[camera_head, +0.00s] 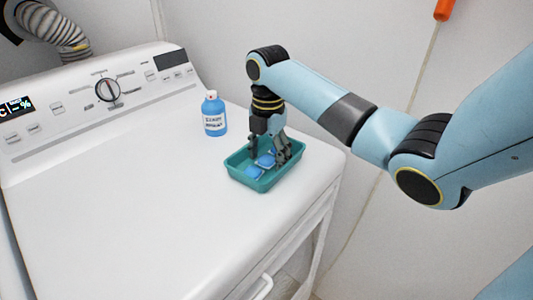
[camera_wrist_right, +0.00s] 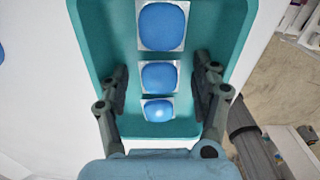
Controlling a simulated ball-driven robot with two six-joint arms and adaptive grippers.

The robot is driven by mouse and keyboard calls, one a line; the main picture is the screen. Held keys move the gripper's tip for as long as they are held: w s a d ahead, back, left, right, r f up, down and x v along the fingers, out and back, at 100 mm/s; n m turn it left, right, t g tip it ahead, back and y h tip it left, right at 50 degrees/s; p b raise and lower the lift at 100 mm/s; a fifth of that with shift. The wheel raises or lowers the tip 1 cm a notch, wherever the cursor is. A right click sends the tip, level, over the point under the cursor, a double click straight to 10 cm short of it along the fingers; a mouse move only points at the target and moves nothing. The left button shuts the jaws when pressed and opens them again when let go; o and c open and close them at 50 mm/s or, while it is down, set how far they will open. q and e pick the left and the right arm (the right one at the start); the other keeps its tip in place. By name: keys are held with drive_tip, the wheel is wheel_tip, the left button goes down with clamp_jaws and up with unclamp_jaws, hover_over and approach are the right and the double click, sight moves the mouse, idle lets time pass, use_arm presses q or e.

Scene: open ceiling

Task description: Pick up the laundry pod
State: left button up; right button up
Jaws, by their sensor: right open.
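Three blue laundry pods with pale square edges lie in a row in a teal tray (camera_head: 238,171) on top of the white machine. In the right wrist view, the largest-looking pod (camera_wrist_right: 162,27) is at the top, a middle pod (camera_wrist_right: 159,76) is below it, and a third pod (camera_wrist_right: 157,110) is lowest. My right gripper (camera_head: 269,157) reaches down into the tray from above. It is open, with one finger on each side of the row, around the level of the middle pod in the wrist view (camera_wrist_right: 163,88). My left gripper is not in view.
A blue bottle (camera_head: 214,115) with a white label stands behind the tray, close to my right gripper. The machine's control panel (camera_head: 100,95) with a dial rises at the back left. The machine top (camera_head: 130,190) left of the tray is clear. Its right edge is near the tray.

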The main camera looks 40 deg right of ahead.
drive_tip(key=shift+c, duration=0.3)
drive_tip(key=c, duration=0.9)
